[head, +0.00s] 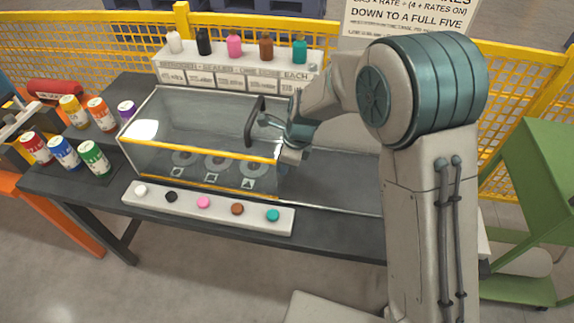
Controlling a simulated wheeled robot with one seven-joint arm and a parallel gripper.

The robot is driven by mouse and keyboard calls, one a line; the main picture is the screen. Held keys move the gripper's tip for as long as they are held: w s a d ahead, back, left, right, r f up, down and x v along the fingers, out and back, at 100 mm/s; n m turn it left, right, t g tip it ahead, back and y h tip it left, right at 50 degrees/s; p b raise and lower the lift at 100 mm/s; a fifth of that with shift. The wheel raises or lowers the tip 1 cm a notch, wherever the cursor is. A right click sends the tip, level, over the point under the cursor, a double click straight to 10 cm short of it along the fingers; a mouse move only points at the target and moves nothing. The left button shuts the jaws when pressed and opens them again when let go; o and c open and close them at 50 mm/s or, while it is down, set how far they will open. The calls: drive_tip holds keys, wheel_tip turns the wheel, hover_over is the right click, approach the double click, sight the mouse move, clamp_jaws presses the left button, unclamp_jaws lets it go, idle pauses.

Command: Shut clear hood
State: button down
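The clear hood (165,140) is a see-through box with yellow lower edging, standing over the left and middle part of the dark bench. A dark upright handle (251,122) is at its right end. Through the front pane I see three round pads (220,164) with marked labels in front of them. My gripper (264,119) is at the handle, reaching in from the right. Its fingers are small and partly merge with the handle, so I cannot tell whether they are closed on it. The bay right of the hood (335,180) is uncovered and looks empty.
A strip with several coloured buttons (203,202) lies along the front. A white shelf (235,72) with several bottles stands behind. Several labelled cans (65,152) stand at left. A yellow fence (100,42) runs behind; a green cart (535,200) is at right.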

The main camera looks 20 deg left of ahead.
drive_tip(key=shift+s+a, duration=0.1)
drive_tip(key=shift+a, duration=0.05)
drive_tip(key=d+r+n+b, duration=0.1)
drive_tip(key=d+r+n, duration=0.2)
drive_tip(key=d+r, duration=1.05)
drive_tip(key=s+d+r+n+t+h, duration=0.1)
drive_tip(key=s+d+n, duration=0.5)
drive_tip(key=s+d, duration=0.2)
drive_tip(key=s+d+r+n+t+h, duration=0.1)
drive_tip(key=s+d+n+t, duration=0.1)
drive_tip(key=s+d+n, duration=0.5)
drive_tip(key=shift+s+d+h, duration=0.4)
drive_tip(key=shift+s+d, duration=0.05)
drive_tip(key=shift+d, duration=2.45)
